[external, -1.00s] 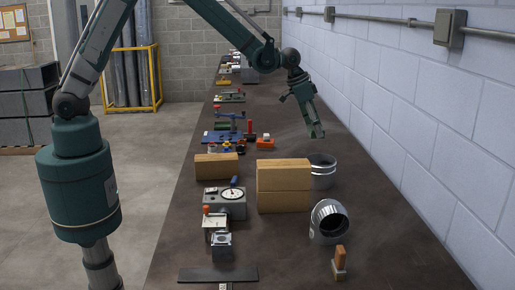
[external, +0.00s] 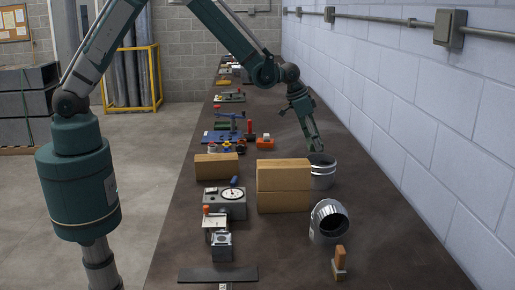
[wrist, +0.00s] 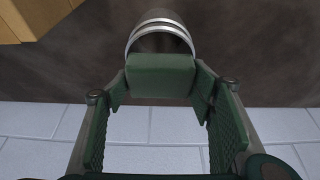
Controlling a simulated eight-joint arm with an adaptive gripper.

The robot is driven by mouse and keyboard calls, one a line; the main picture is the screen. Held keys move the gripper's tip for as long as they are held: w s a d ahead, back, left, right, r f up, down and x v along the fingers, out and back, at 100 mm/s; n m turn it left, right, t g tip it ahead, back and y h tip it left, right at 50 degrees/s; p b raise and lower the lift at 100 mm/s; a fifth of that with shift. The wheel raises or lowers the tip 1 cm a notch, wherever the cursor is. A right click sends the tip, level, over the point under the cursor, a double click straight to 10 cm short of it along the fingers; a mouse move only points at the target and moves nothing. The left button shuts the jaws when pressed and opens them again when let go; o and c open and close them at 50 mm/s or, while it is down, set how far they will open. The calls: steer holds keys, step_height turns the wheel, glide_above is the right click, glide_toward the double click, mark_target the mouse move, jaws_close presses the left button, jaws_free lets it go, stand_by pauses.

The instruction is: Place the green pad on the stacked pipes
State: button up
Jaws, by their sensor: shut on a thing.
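My gripper (external: 316,147) is low over the bench, just above the silver stacked pipes (external: 322,175) that stand to the right of the wooden blocks. In the wrist view its fingers hold the green pad (wrist: 160,75), a thick, rounded-edged block at the fingertips. The pipes' round metal rim and bands (wrist: 160,33) show just beyond the pad, and the pad covers part of them. I cannot tell whether the pad touches the pipes. In the external view the pad is too small to make out clearly.
Two stacked wooden blocks (external: 284,187) stand close left of the pipes, with another block (external: 216,167) farther left. A silver elbow duct (external: 328,222) and a wooden-handled brush (external: 339,262) lie nearer the camera. The block wall (external: 430,130) runs along the right.

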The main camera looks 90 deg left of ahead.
mark_target(314, 159)
steer(key=shift+f, duration=0.4)
steer(key=shift+f, duration=1.85)
steer(key=shift+f, duration=0.2)
steer(key=o, duration=0.9)
steer(key=shift+r+p, duration=0.25)
steer(key=shift+p, duration=0.05)
steer(key=shift+b+v, duration=0.65)
steer(key=shift+v, duration=5.3)
